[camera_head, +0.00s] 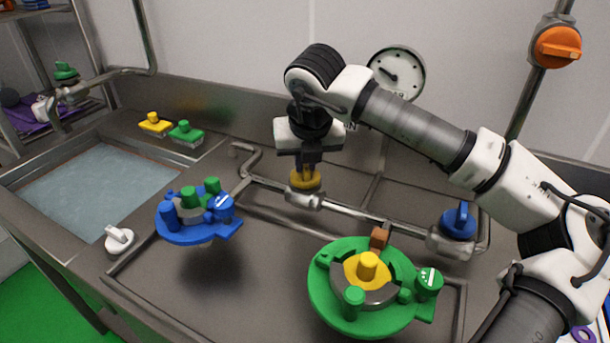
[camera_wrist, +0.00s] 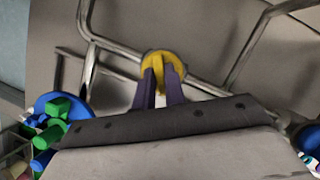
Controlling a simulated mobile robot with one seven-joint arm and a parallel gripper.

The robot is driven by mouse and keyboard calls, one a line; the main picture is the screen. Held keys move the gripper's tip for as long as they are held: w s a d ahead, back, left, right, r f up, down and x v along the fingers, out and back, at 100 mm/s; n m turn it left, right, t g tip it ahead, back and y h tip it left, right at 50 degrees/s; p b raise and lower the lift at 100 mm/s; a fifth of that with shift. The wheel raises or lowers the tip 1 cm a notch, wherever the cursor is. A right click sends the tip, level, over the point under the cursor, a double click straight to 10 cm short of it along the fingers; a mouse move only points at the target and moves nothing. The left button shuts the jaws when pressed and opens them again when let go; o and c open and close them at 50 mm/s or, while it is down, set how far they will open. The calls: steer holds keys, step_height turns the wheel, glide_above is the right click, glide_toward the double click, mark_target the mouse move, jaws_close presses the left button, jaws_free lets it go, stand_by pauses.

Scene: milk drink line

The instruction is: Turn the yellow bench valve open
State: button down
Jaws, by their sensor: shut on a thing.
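The yellow bench valve (camera_head: 305,181) sits on a steel pipe in the middle of the bench. My gripper (camera_head: 308,168) points straight down over it, and its two fingers are shut on the valve's handle. In the wrist view the round yellow valve (camera_wrist: 165,62) shows around the fingertips of my gripper (camera_wrist: 161,75). The fingers hide most of the handle, so I cannot tell how far it is turned.
A blue valve (camera_head: 459,222) is on the same pipe to the right. A blue fixture (camera_head: 180,232) stands left and a green fixture (camera_head: 325,300) stands front right. A water-filled sink (camera_head: 90,185) is at left. An orange knob (camera_head: 558,47) is on the upright pipe.

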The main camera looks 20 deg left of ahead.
steer(key=n+y+b, duration=0.1)
steer(key=n, duration=0.1)
steer(key=n+g+b, duration=0.1)
steer(key=n, duration=0.2)
steer(key=shift+w+d+n+y, duration=0.1)
steer(key=shift+n+y, duration=0.2)
steer(key=shift+y, duration=0.1)
steer(key=n+g, duration=0.1)
steer(key=n, duration=0.1)
steer(key=n+g, duration=0.1)
steer(key=n, duration=0.2)
steer(key=shift+w+r+y, duration=0.1)
steer(key=shift+w+y, duration=0.05)
steer(key=shift+y, duration=0.25)
steer(key=shift+n, duration=0.3)
steer(key=c, duration=1.5)
jaws_free()
steer(key=shift+o, duration=0.2)
steer(key=v, duration=1.3)
steer(key=shift+w+d+r, duration=0.15)
steer(key=shift+d+r, duration=0.05)
steer(key=shift+r, duration=0.15)
